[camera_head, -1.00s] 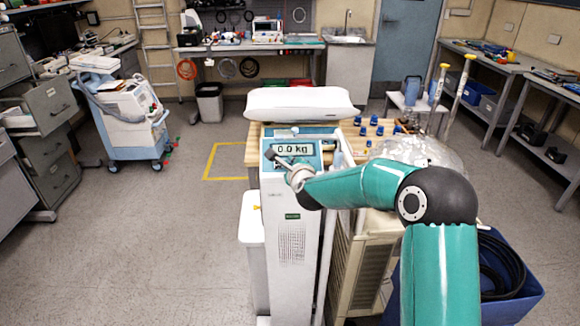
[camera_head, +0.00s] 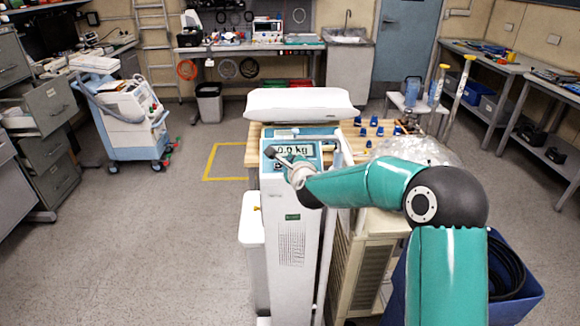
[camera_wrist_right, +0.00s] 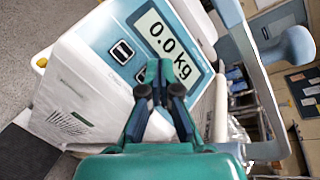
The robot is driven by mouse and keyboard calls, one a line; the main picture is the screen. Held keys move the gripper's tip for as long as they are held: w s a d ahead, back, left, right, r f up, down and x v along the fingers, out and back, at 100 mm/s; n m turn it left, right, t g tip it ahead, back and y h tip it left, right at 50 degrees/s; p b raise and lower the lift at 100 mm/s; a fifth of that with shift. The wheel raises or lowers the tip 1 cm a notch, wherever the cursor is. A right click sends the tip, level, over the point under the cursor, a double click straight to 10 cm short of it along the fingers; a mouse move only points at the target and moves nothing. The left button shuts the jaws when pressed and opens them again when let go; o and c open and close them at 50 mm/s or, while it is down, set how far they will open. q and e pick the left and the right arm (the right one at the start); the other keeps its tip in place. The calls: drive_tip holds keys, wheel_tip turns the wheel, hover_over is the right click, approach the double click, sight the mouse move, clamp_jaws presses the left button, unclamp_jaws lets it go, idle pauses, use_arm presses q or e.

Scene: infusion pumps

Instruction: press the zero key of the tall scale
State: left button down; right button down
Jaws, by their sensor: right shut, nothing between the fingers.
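The tall scale (camera_head: 290,225) is a white column with a blue panel at its top and a white weighing tray (camera_head: 300,103) above. Its display (camera_wrist_right: 165,46) reads 0.0 kg. In the right wrist view two dark keys show below the display, one key (camera_wrist_right: 122,51) at the left and another key (camera_wrist_right: 141,75) close to my fingers. Any key behind the fingers is hidden, and the key labels are too small to read. My right gripper (camera_wrist_right: 160,70) is shut and empty, its tips over the panel's key side; I cannot tell whether they touch. It also shows in the head view (camera_head: 272,154), covering part of the display. My left gripper is not in view.
A handle bar (camera_wrist_right: 250,70) rises beside the panel. A wooden table (camera_head: 252,152) with several blue-topped items stands behind the scale. A blue bin (camera_head: 520,300) is at the right. A white and blue cart (camera_head: 130,125) stands left, with open floor between.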

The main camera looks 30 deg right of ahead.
drive_tip(key=r, duration=0.1)
drive_tip(key=s+r+p, duration=0.1)
drive_tip(key=s+a+r, duration=0.1)
drive_tip(key=r, duration=0.1)
drive_tip(key=shift+r+p, duration=0.1)
drive_tip(key=shift+p, duration=0.2)
drive_tip(key=shift+a, duration=0.1)
idle(0.5)
